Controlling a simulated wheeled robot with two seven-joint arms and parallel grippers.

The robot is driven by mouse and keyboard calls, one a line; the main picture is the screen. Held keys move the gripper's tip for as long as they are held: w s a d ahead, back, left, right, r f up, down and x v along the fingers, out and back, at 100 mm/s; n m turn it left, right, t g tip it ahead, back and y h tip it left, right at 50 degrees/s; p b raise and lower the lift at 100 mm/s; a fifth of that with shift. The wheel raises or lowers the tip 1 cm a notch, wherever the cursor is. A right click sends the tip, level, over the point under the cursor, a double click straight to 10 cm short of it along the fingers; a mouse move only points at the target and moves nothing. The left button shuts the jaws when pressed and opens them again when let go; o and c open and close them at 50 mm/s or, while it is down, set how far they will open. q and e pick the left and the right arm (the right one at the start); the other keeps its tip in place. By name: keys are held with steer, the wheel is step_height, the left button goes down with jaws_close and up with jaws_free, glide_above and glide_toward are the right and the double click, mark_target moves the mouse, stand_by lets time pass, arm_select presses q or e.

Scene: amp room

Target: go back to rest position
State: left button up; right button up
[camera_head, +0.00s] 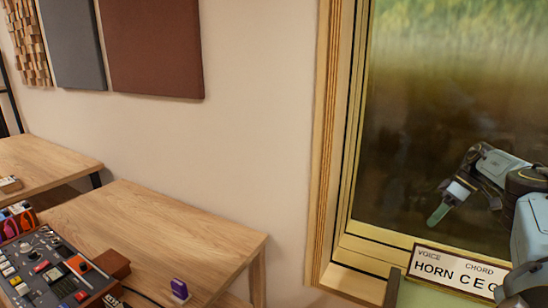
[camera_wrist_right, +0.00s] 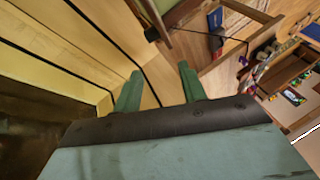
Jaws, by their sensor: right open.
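My right gripper (camera_head: 439,214) shows at the right of the head view, in front of the window, with its green fingertip pointing down and left. In the right wrist view its two green fingers (camera_wrist_right: 158,82) stand apart with nothing between them. My right arm enters from the right edge of the head view. My left gripper is not in view.
A sign (camera_head: 458,271) reading "HORN C E G" stands below the window (camera_head: 430,110), near my right arm. A wooden table (camera_head: 170,230) at lower left carries a control panel (camera_head: 50,268) and a purple object (camera_head: 179,290). Another table (camera_head: 40,160) stands behind.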

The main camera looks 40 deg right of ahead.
steer(key=shift+a+f+b, duration=0.1)
steer(key=shift+f+b, duration=0.7)
steer(key=shift+f, duration=1.95)
